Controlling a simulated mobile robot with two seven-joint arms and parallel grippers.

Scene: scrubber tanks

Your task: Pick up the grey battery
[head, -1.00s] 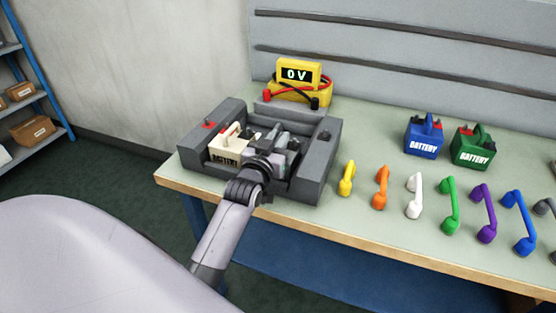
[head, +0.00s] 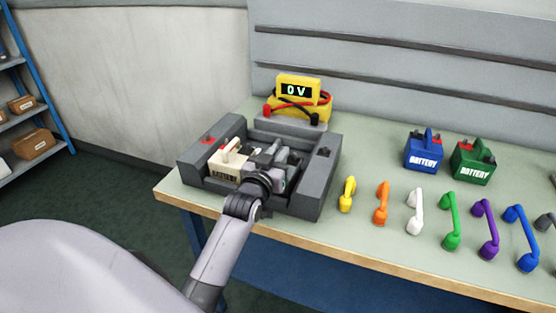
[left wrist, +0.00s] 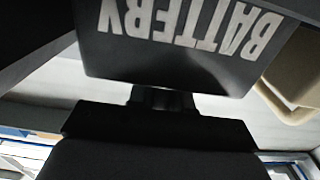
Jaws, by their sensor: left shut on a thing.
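The grey battery is mostly hidden behind my left gripper in the head view; a grey part of it (head: 292,160) shows inside the dark grey tray (head: 318,188). In the left wrist view the dark battery (left wrist: 170,60) fills the top, its white lettering upside down. My left gripper (head: 268,165) is over the tray and shut on this battery. The fingertips are hard to make out. A cream battery (head: 224,166) sits in the tray just left of it. My right gripper is not in view.
A yellow meter (head: 298,90) reading 0 V stands behind the tray. Blue (head: 424,152) and green (head: 472,163) batteries stand at the back right. A row of coloured handle-shaped links, from yellow (head: 347,194) to grey, lies along the bench front.

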